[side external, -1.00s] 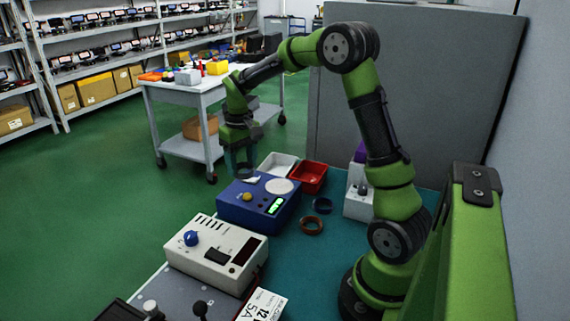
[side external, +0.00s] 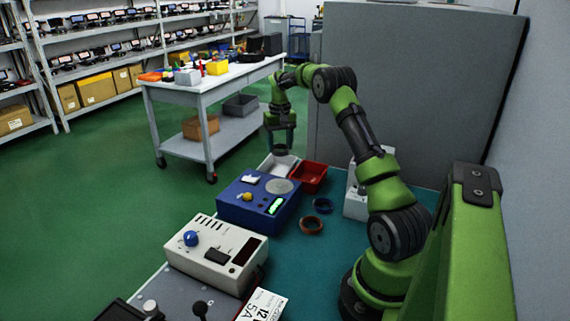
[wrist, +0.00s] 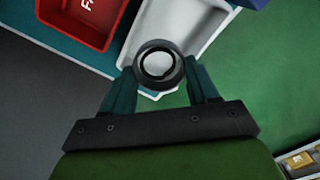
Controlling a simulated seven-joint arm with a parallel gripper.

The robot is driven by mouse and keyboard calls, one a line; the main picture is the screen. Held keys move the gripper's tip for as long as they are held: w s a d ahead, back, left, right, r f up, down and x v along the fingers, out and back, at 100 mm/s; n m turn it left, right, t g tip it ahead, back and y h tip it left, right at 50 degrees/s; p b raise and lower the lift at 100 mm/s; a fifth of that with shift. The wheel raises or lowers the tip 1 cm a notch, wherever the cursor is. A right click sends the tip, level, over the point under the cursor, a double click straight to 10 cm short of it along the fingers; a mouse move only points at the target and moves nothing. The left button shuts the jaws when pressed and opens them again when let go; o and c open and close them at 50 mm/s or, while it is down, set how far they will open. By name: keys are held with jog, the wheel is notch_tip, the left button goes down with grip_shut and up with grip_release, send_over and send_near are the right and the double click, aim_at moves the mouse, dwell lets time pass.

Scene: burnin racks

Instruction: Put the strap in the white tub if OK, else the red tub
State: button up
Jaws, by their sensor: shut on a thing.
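My gripper (side external: 282,151) is shut on the strap (wrist: 161,48), a dark grey ring that sits between the fingertips in the wrist view (wrist: 159,76). The strap is too small and dim to make out in the side view. The white tub (side external: 268,166) is under my gripper; in the wrist view the white tub (wrist: 200,22) shows behind and around the strap. The red tub (side external: 309,177) stands just right of the white tub, and at upper left in the wrist view (wrist: 70,22).
A blue tester (side external: 234,206) with a round pale plate and a lit green display stands in front of the tubs; its text is unreadable. A blue ring (side external: 322,213) and a brown ring (side external: 311,232) lie on the teal mat. A cream device (side external: 190,258) stands nearer.

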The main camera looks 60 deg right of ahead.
send_over(280, 172)
jog(key=shift+f, duration=2.05)
jog(key=o, duration=1.2)
notch_tip(280, 172, up, 17)
jog(key=shift+f, duration=0.1)
